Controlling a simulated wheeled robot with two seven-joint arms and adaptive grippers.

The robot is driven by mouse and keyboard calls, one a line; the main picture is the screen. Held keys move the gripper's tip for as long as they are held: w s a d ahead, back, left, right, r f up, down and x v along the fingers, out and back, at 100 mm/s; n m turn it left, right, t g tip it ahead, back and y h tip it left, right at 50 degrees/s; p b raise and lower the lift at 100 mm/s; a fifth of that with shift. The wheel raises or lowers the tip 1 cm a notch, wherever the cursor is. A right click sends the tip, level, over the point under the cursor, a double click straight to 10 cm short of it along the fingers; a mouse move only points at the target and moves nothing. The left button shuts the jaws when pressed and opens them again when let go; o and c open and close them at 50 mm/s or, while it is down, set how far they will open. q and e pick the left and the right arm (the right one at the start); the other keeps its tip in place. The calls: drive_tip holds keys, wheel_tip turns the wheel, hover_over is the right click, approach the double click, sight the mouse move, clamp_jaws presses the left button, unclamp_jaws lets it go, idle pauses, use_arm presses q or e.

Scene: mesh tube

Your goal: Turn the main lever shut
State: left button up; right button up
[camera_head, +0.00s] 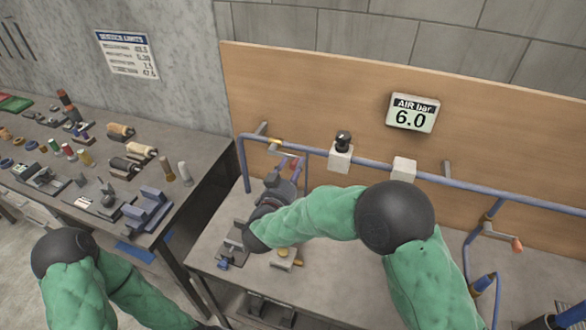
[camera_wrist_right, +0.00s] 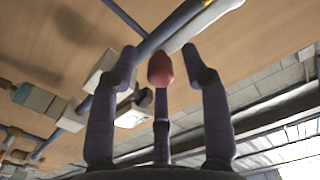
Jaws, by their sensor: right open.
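The lever beside the left end of the blue pipe has a red tip (camera_head: 295,163) by a yellow valve fitting (camera_head: 274,144). My right gripper (camera_head: 286,180) is just below and around that tip, partly covering it. In the right wrist view, a red lever tip (camera_wrist_right: 160,69) shows between the spread fingers of my right gripper (camera_wrist_right: 163,62), which is open. I cannot tell whether any finger touches it. My left arm shows at the lower left, but its gripper is out of view.
A display (camera_head: 411,113) on the wooden board (camera_head: 300,88) reads AIR bar 6.0. A second lever with an orange-red tip (camera_head: 517,244) is on the right pipework. A blue pipe (camera_head: 375,163) with white blocks runs along the board. The left bench (camera_head: 190,200) holds many small parts.

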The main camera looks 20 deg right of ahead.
drive_tip(key=shift+w+d, duration=0.1)
drive_tip(key=shift+w, duration=0.05)
drive_tip(key=shift+c, duration=0.3)
clamp_jaws()
